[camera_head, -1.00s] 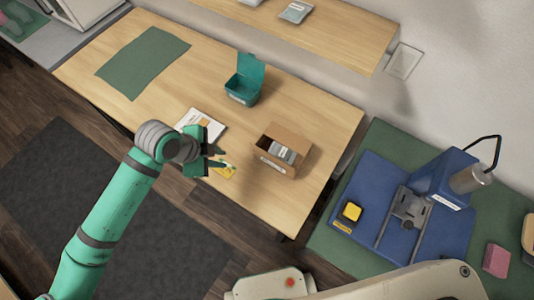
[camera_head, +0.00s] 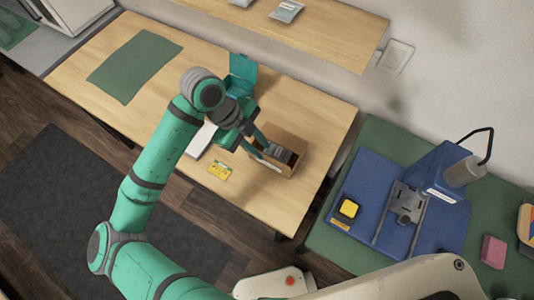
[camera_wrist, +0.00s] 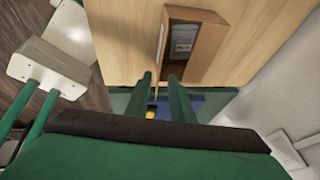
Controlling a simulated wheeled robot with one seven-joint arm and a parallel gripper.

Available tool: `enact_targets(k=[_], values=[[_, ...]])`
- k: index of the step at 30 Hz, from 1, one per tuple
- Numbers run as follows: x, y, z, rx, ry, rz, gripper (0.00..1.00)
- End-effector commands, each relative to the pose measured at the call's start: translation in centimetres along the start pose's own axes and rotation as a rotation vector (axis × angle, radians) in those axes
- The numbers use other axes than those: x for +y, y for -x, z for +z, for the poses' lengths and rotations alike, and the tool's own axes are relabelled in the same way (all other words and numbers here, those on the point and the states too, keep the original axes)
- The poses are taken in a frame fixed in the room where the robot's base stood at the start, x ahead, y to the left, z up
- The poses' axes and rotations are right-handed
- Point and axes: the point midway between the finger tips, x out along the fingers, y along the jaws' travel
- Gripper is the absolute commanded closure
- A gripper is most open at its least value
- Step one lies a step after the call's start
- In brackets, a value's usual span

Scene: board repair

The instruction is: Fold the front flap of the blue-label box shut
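The brown cardboard box (camera_head: 289,164) stands open on the wooden table, with grey packets inside. It also shows at the top of the wrist view (camera_wrist: 209,48). A pale label was visible on its front; its blue colour cannot be made out. A thin upright strip, apparently the front wall or flap seen nearly edge-on (camera_wrist: 162,38), is at the box's left side in the wrist view. My gripper (camera_head: 262,150) is at the box's front left edge. Its two fingers (camera_wrist: 161,80) are apart with nothing clearly between them. I cannot tell whether they touch the flap.
A teal open-lidded box (camera_head: 242,70) stands behind my gripper. A white booklet (camera_head: 200,140) and a yellow card (camera_head: 220,170) lie near the front edge. A green mat (camera_head: 134,65) lies at the left. A blue press (camera_head: 440,185) stands on the right-hand bench.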

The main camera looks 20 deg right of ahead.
Motion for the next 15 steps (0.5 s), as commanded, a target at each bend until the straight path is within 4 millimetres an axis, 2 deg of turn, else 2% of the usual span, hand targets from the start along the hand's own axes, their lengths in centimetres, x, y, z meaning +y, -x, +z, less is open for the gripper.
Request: enact_targets(k=[1, 6, 10, 15], values=[[0.0, -1.0, -0.1, 0.005, 0.001, 0.000, 0.79], [0.0, -3.6, -0.1, 0.003, 0.001, 0.000, 0.79], [0.0, -4.9, 0.0, 0.001, 0.002, 0.000, 0.79], [0.0, -5.7, 0.0, 0.000, 0.002, 0.000, 0.79]])
